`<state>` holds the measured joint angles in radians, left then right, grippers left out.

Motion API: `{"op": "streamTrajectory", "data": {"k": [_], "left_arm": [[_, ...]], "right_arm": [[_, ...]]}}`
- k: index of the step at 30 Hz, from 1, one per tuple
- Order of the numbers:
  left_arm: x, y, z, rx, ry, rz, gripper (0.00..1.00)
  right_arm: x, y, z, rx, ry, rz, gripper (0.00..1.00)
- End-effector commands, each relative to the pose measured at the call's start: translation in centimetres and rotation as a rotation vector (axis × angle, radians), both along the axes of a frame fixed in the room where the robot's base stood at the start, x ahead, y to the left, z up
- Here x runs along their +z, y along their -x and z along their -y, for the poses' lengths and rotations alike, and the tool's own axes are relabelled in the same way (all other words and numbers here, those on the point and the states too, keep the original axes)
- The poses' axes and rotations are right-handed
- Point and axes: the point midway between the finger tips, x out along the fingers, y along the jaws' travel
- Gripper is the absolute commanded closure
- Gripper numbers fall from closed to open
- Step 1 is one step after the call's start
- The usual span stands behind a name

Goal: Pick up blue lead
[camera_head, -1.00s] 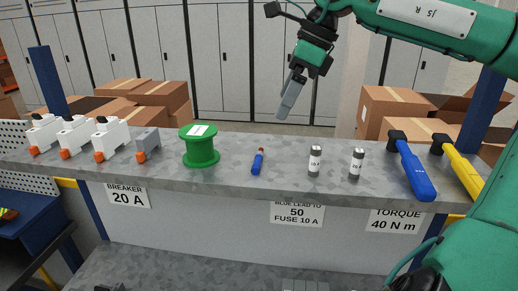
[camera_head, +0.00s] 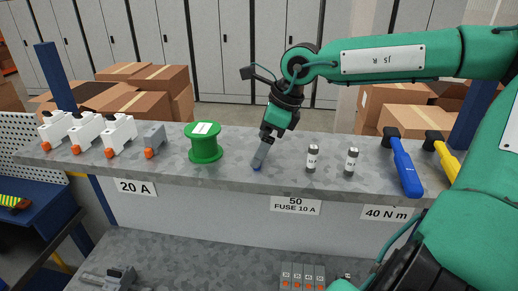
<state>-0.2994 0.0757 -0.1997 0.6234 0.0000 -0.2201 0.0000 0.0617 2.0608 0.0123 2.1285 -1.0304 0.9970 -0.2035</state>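The blue lead (camera_head: 257,168) is on the grey shelf top, right of the green spool. Only a small blue bit of it shows below my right gripper's fingertips; the rest is hidden behind them. My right gripper (camera_head: 261,160) reaches down from the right arm, with its fingers tilted and right at the lead. The fingers overlap in this view, so I cannot tell whether they are open or closed around the lead. My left gripper is not in view.
A green spool (camera_head: 204,147) stands just left of my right gripper. Two small fuses (camera_head: 312,158) stand to the right, with a blue-handled tool (camera_head: 406,168) and a yellow one (camera_head: 446,160) further right. White breakers (camera_head: 118,134) line the left end. Cardboard boxes (camera_head: 150,95) are behind.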

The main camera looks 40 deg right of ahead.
Motion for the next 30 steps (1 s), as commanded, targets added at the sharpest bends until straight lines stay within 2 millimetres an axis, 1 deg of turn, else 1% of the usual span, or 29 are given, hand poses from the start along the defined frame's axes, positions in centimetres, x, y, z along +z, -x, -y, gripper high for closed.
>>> {"op": "streamTrajectory", "data": {"k": [1, 6, 14, 17, 18, 20, 21, 22, 30], "left_arm": [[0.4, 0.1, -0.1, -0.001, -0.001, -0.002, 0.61], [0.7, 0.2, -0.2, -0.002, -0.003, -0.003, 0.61], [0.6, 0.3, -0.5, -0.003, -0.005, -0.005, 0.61], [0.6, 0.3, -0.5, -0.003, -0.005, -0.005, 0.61], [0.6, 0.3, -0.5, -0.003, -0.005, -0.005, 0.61], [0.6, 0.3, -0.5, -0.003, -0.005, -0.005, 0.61], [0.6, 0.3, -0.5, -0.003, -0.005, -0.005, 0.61], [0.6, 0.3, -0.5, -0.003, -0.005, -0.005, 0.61], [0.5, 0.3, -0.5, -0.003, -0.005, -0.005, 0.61]], "right_arm": [[-0.4, -0.1, -0.1, 0.001, 0.001, -0.004, 0.00], [-1.3, -0.4, -0.3, 0.000, 0.001, -0.001, 0.00], [-1.4, -0.4, -0.3, 0.000, 0.000, 0.001, 0.00], [-1.4, -0.4, -0.3, 0.000, 0.000, 0.001, 0.18], [-1.4, -0.4, -0.3, 0.000, 0.000, 0.001, 0.26], [-1.4, -0.4, -0.3, 0.000, 0.001, 0.001, 0.37], [-1.4, -0.4, -0.3, 0.000, 0.001, 0.001, 0.45], [-1.4, -0.4, -0.3, 0.000, 0.000, 0.001, 0.47], [-1.3, -0.4, -0.3, 0.000, 0.000, 0.001, 0.47]]}}
